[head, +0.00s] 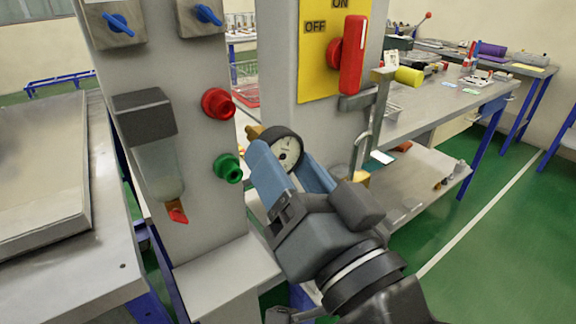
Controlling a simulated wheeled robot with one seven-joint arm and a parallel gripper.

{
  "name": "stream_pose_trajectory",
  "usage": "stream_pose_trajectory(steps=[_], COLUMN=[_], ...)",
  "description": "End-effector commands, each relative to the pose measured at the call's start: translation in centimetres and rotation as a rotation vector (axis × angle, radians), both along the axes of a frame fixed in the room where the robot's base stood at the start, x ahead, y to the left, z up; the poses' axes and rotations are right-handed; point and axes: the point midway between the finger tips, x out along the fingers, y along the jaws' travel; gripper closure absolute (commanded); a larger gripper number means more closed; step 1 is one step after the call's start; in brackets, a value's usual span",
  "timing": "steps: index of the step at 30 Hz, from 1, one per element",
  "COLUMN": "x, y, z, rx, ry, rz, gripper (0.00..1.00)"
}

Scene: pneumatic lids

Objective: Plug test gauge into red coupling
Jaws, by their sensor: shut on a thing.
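The red coupling (218,104) sticks out of the right side of the grey post (190,140), above a green coupling (229,168). The test gauge (285,151) has a round dial with a white face and a dark rim, and a brass-coloured stem (254,132) points left. My gripper (283,165) is shut on the gauge, with a blue finger on each side of it. The gauge is to the right of and below the red coupling. The stem tip looks apart from the couplings, but its depth is hard to tell.
A yellow ON/OFF plate with a red handle (353,55) is on a second post to the right, with a metal hasp and padlock (360,178) below it. A filter unit (148,140) and blue-handled valves (119,23) are on the left post. A bench (60,260) stands left.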

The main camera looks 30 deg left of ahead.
Motion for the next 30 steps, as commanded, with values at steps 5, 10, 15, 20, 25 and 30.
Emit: stream_pose_trajectory(steps=[5, 10, 15, 20, 25, 30], x=[0.1, 0.6, 1.2, 1.7, 2.0, 2.2], y=[0.1, 1.4, 2.8, 4.0, 4.8, 5.2], z=[0.0, 0.1, 0.1, 0.1, 0.0, 0.0], rx=[0.000, 0.000, -0.001, 0.000, -0.001, -0.001], ry=[-0.002, -0.003, -0.002, -0.002, -0.003, -0.003], rz=[-0.001, 0.001, 0.000, -0.001, -0.001, -0.001], gripper=[0.74, 0.74, 0.74, 0.74, 0.74, 0.74])
